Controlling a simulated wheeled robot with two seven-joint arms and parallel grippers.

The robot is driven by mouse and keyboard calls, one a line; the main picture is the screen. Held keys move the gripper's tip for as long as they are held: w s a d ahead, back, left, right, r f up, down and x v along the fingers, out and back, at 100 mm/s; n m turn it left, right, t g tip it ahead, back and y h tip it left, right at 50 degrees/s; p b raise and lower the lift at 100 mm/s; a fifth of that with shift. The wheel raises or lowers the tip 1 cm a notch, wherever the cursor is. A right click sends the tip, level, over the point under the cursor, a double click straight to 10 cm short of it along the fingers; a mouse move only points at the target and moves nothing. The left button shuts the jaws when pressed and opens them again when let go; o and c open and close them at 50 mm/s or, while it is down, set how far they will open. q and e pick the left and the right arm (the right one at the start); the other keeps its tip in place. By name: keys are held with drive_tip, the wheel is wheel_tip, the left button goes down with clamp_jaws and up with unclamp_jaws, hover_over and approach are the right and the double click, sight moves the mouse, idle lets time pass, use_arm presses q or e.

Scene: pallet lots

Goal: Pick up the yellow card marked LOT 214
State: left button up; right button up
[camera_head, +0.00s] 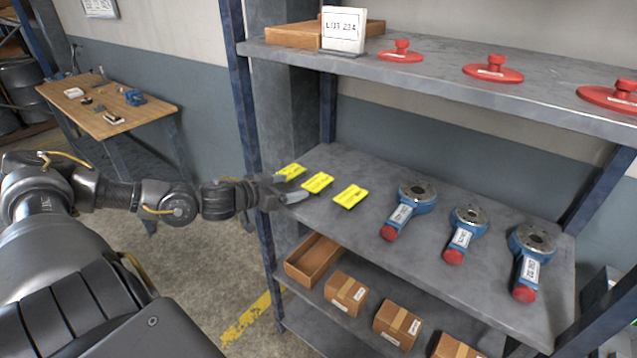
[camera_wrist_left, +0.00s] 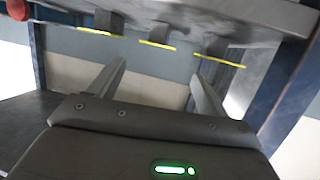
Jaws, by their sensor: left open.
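Three yellow cards lie in a row on the middle shelf in the head view: a left one (camera_head: 291,172), a middle one (camera_head: 317,183) and a right one (camera_head: 350,196). Their print is too small to read, so I cannot tell which is LOT 214. My left gripper (camera_head: 291,189) is open and empty at the shelf's left end, close to the left and middle cards. In the left wrist view the cards show nearly edge-on, with one (camera_wrist_left: 157,45) beyond the gap between the open fingers (camera_wrist_left: 158,74). My right gripper is out of view.
Several blue tools with red ends (camera_head: 462,235) lie right of the cards on the grey shelf (camera_head: 390,252). The upper shelf (camera_head: 450,85) holds a white sign (camera_head: 343,30), a wooden tray (camera_head: 293,36) and red knobbed discs (camera_head: 493,69). A blue post (camera_head: 265,210) stands near my gripper. Cardboard boxes (camera_head: 346,293) sit below.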

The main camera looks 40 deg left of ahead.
sight(317, 182)
use_arm(q)
drive_tip(key=shift+x, duration=1.25)
drive_tip(key=shift+w+d+f, duration=0.1)
drive_tip(key=shift+w+f, duration=0.15)
drive_tip(key=shift+w, duration=0.3)
drive_tip(key=shift+w+p, duration=0.35)
drive_tip(key=shift+w, duration=0.05)
drive_tip(key=x, duration=0.3)
drive_tip(key=p+x, duration=0.1)
drive_tip(key=shift+w+d+f, duration=0.1)
drive_tip(key=shift+w+f, duration=0.1)
drive_tip(key=shift+f, duration=0.15)
drive_tip(key=c, duration=1.1)
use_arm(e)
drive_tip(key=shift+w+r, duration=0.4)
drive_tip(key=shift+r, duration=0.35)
